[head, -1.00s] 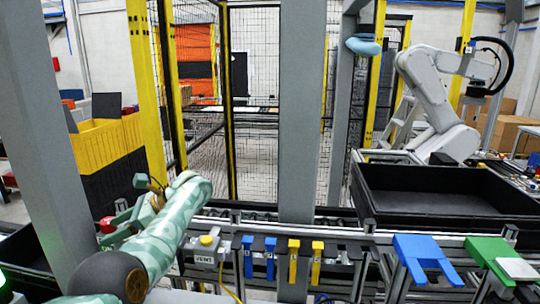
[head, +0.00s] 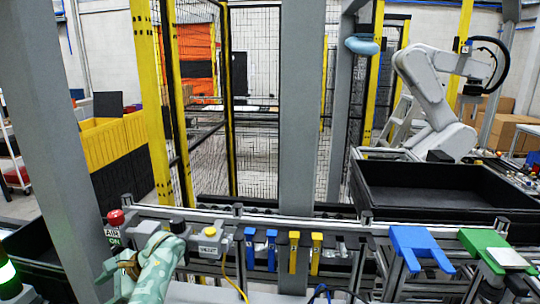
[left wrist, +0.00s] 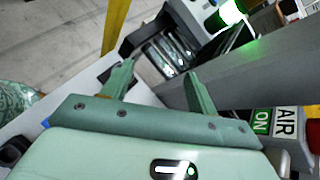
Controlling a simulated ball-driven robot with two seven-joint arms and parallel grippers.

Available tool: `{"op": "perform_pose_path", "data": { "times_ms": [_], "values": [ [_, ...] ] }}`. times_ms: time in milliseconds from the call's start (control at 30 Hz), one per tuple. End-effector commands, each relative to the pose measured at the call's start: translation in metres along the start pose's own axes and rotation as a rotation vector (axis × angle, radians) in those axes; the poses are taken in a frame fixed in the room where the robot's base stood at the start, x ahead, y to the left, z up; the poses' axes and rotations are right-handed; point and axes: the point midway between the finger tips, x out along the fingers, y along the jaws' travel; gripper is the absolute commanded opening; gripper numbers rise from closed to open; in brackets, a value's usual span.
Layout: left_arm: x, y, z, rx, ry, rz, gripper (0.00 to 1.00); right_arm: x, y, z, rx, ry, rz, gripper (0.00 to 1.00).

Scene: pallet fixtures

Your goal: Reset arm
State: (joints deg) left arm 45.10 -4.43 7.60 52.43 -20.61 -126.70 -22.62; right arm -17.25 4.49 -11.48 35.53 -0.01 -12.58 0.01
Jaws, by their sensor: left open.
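My left arm comes in at the lower left of the head view, in pale green camouflage, with its hand low beside the fixture rail. The left gripper's fingers show clearly in the left wrist view (left wrist: 158,84): two green fingers stand apart with nothing between them. Below and beyond them are a pale surface and a dark slotted holder (left wrist: 168,52). My right gripper is in neither view.
A red-topped AIR ON switch (head: 115,224) stands close to the left hand, with a yellow-button box (head: 209,242) to its right. Blue and yellow hooks, a blue fixture (head: 420,245) and a green fixture (head: 490,247) line the rail. A grey post (head: 298,120) rises mid-view. A black bin (head: 450,208) sits behind.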

Motion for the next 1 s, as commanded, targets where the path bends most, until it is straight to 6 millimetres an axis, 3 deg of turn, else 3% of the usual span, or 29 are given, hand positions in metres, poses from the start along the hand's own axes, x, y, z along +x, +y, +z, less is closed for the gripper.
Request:
{"op": "perform_pose_path", "data": {
  "times_ms": [33, 200, 300, 400, 600, 1000],
  "values": [
    [0.018, 0.017, -0.007, -0.045, 0.023, -0.009, 0.59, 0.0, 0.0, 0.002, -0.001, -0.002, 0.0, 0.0],
    [0.069, 0.086, -0.021, -0.266, 0.183, -0.093, 0.59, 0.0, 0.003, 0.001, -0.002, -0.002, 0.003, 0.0],
    [0.078, 0.13, -0.018, -0.382, 0.319, -0.152, 0.59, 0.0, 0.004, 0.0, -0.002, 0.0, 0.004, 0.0],
    [0.074, 0.163, -0.011, -0.454, 0.44, -0.187, 0.59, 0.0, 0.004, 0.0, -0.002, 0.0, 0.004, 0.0],
    [0.053, 0.212, 0.007, -0.54, 0.634, -0.209, 0.59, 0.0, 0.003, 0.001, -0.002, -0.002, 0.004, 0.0],
    [0.002, 0.276, 0.045, -0.634, 0.931, -0.162, 0.59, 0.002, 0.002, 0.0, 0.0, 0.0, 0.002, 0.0]
  ]
}}
